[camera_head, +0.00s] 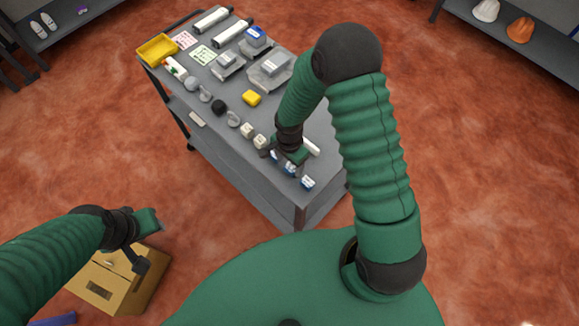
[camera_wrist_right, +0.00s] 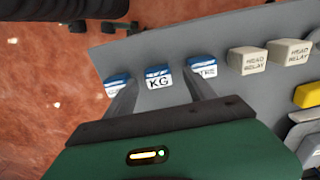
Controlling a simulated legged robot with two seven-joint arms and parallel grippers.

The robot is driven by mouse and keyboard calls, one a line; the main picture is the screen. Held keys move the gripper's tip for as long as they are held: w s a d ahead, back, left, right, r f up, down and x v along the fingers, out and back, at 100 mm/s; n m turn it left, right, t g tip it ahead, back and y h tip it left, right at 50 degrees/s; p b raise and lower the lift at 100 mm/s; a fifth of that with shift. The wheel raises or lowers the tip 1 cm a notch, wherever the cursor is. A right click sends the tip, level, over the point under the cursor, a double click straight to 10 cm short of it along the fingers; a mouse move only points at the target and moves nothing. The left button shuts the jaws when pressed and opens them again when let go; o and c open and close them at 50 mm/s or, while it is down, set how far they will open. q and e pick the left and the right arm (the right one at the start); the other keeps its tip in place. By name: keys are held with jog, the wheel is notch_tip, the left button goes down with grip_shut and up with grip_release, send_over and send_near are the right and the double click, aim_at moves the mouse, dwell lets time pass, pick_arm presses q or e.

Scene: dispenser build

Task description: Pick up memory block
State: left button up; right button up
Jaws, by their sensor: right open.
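Three small white blocks with blue tops stand in a row near the cart's front edge. In the right wrist view the middle one, labelled "KG" (camera_wrist_right: 158,78), lies between my finger lines. I cannot read which is the memory block. In the head view the end block (camera_head: 308,183) shows clearly. My right gripper (camera_head: 283,160) is open above the row and holds nothing. My left gripper (camera_head: 150,243) hangs off the cart; its jaw state is unclear.
The grey cart (camera_head: 240,165) also bears two cream "HEAD RELAY" blocks (camera_wrist_right: 248,60), a yellow block (camera_head: 251,98), a yellow tray (camera_head: 157,50) and grey housings (camera_head: 270,72). A cardboard box (camera_head: 100,288) stands on the floor near my left gripper. Shelves stand at the back.

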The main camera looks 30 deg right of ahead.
aim_at(290, 168)
jog(key=shift+s+a+f, duration=0.1)
jog(key=shift+s+f, duration=0.1)
jog(key=shift+f, duration=1)
jog(key=shift+f+p, duration=0.3)
jog(key=shift+f, duration=0.05)
jog(key=shift+w+d+f, duration=0.2)
jog(key=shift+d, duration=0.4)
jog(key=c, duration=0.4)
jog(key=shift+a+r, duration=0.1)
jog(key=shift+a, duration=0.35)
grip_shut()
